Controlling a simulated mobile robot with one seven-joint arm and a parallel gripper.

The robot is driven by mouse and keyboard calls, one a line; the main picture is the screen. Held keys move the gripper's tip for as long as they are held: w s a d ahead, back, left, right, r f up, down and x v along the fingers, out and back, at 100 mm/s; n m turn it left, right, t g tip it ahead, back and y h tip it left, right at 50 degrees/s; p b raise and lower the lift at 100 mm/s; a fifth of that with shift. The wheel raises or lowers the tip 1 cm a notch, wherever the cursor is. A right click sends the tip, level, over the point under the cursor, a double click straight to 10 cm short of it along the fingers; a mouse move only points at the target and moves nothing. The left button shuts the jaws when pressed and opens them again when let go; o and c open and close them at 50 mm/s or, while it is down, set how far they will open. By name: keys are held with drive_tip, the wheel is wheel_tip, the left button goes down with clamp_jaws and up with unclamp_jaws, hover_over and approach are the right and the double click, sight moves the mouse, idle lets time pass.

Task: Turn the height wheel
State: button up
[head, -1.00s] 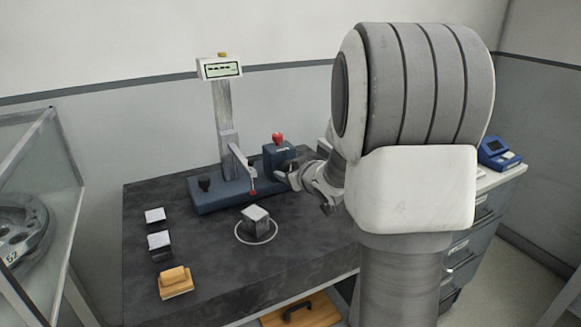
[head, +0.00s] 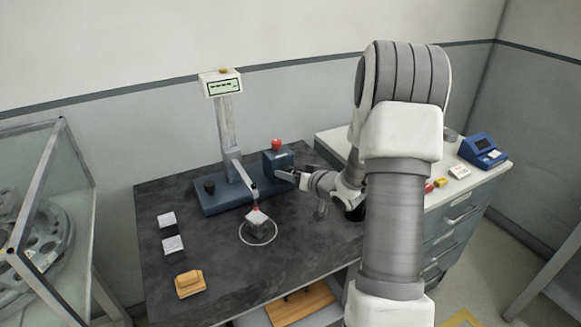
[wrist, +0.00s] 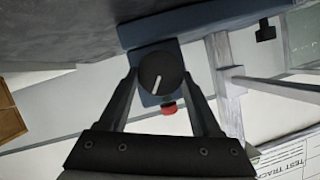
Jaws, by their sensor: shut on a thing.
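The height wheel (wrist: 153,66) is a dark round knob with a white mark, on the end of the blue housing (head: 277,163). My gripper (wrist: 160,78) is shut on it, one finger on each side. In the head view my gripper (head: 291,177) hides the wheel. The height gauge's column (head: 226,125) stands on a blue base (head: 223,201) with a display (head: 220,84) on top. Its arm (head: 242,172) carries a red-tipped probe (head: 256,208) at the top of a grey block (head: 262,222). I cannot tell whether they touch.
Two small blocks (head: 167,220) (head: 173,244) and a wooden piece (head: 190,284) lie at the table's left. A red button (head: 277,145) tops the housing. A glass case (head: 50,205) stands left, and drawers with a blue device (head: 483,150) stand right.

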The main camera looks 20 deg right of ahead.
idle(0.4)
drive_tip(key=o, duration=1.4)
drive_tip(key=shift+c, duration=0.2)
drive_tip(key=p+v, duration=0.2)
drive_tip(key=v, duration=1.5)
drive_tip(key=shift+d+p, duration=0.2)
drive_tip(key=shift+p, duration=0.1)
drive_tip(key=shift+s, duration=0.15)
